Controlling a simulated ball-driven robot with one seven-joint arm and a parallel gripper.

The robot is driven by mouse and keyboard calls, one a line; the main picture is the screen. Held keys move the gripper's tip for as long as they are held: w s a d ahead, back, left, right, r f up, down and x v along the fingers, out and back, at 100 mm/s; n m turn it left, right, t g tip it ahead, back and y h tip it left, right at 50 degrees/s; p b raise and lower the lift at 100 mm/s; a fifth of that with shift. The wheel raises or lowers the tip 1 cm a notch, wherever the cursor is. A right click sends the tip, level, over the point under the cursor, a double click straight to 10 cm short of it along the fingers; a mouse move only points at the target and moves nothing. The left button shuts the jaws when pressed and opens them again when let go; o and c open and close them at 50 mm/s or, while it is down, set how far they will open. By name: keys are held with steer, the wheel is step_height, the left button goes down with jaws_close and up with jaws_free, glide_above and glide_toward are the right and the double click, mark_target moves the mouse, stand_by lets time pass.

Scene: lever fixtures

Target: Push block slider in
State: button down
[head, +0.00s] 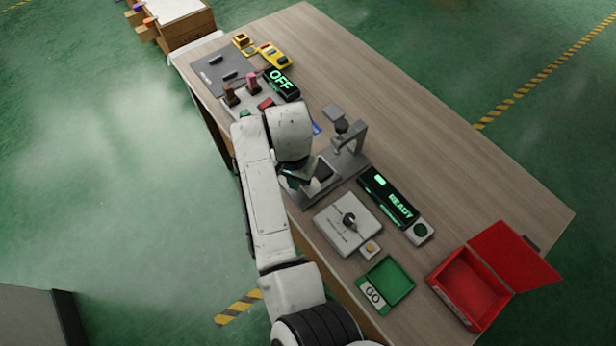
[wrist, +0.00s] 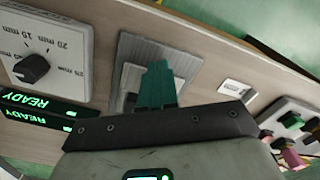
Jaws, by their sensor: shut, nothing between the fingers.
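The grey slider fixture (head: 352,157) stands near the middle of the bench, with an upright post and arm at its far side. A dark block (head: 326,169) sits low on it; I take this for the block slider. My gripper (head: 294,182) is at the front-left side of the fixture, close to the block; whether it touches cannot be told. In the wrist view my teal fingers (wrist: 158,85) are together, in front of a grey ridged plate (wrist: 188,62). A grey piece (wrist: 130,78) shows left of the fingers; the fingers and wrist housing hide much of the plate.
To the right are the READY display (head: 392,197), a dial box (head: 347,222), a green GO tray (head: 398,285) and an open red box (head: 468,285). The OFF display (head: 281,83) and coloured levers (head: 252,81) lie up-left. The bench's far side is clear.

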steer(key=shift+w+d, duration=0.75)
steer(key=shift+d, duration=0.3)
steer(key=shift+w+d, duration=0.7)
steer(key=shift+d, duration=0.3)
steer(key=shift+s+a+p, duration=0.25)
steer(key=shift+a+p, duration=0.05)
steer(key=shift+p, duration=0.2)
steer(key=shift+r, duration=0.1)
step_height(320, 180, up, 8)
steer(key=p, duration=0.8)
